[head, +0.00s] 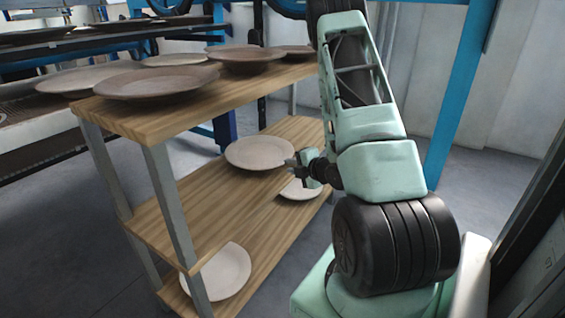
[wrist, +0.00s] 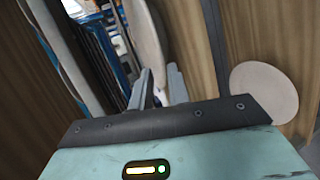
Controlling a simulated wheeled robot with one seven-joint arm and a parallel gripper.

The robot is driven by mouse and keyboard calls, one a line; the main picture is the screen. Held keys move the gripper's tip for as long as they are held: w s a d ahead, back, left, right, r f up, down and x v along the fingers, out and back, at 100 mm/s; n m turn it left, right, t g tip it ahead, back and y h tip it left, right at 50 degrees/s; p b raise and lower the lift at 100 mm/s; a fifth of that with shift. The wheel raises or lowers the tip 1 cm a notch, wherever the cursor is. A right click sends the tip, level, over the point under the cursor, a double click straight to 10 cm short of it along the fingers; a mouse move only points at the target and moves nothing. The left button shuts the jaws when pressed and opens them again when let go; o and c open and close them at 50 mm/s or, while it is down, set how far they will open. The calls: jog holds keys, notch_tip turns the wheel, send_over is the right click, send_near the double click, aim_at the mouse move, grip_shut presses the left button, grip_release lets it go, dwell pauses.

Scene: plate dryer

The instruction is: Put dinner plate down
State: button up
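The dinner plate (head: 259,152) is pale and round, and lies nearly level over the middle wooden shelf (head: 225,200) of the rack. My gripper (head: 296,163) is at the plate's right rim. In the wrist view the plate (wrist: 146,38) is seen nearly edge-on, its rim between the two fingers of my gripper (wrist: 157,88), which look shut on it. The plate is close above the shelf; I cannot tell whether it touches it.
Several brown plates (head: 155,82) stand on the rack's top shelf (head: 170,117), above my gripper. Pale plates lie lower down, one at the front (head: 220,272) and one below my gripper (head: 300,190). Metal posts (head: 172,205) bound the rack. The middle shelf's front is clear.

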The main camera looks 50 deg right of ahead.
jog(key=v, duration=0.4)
dwell(0.5)
